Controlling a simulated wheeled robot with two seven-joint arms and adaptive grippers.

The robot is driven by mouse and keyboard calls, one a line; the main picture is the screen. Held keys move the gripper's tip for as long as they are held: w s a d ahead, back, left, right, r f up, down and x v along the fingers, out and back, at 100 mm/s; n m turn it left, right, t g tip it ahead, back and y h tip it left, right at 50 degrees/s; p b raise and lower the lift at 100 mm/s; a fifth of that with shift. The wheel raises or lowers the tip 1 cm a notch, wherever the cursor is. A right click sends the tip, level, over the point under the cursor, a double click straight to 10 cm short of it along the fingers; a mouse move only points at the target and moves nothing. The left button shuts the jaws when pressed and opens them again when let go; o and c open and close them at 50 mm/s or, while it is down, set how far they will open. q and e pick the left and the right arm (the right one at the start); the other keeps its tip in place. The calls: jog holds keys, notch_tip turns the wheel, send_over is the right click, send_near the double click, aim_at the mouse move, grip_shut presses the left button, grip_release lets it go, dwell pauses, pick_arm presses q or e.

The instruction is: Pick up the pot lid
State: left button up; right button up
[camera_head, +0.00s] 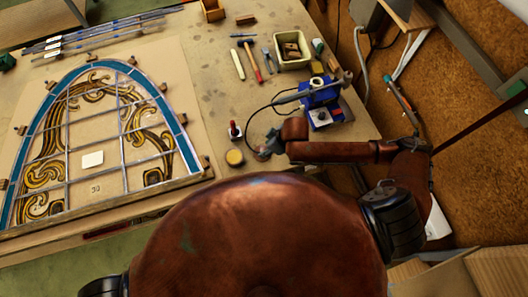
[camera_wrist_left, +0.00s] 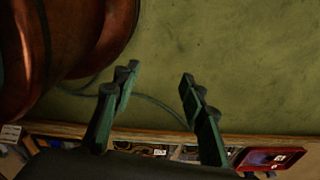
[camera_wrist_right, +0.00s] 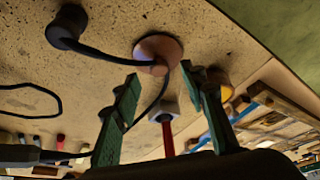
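A round copper-brown disc with a small raised middle, which looks like the pot lid (camera_wrist_right: 158,48), lies on the bench in the right wrist view, just beyond my right fingertips. In the head view it is hidden or too small to tell from the gripper. My right gripper (camera_wrist_right: 160,78) is open, its fingers apart with nothing between them touching. In the head view my right gripper (camera_head: 268,148) is low over the bench's near edge. My left gripper (camera_wrist_left: 158,77) is open and empty over the green floor, below the bench.
A round yellow tin (camera_head: 234,157) and a small red bottle (camera_head: 234,130) stand left of my right gripper. A black cord loops near the blue device (camera_head: 320,100). The leaded panel (camera_head: 100,140) fills the bench's left. Tools and a cream tray (camera_head: 291,48) lie farther back.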

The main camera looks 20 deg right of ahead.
jog(key=x, duration=0.4)
jog(key=shift+d+f, duration=0.1)
grip_shut()
dwell(0.3)
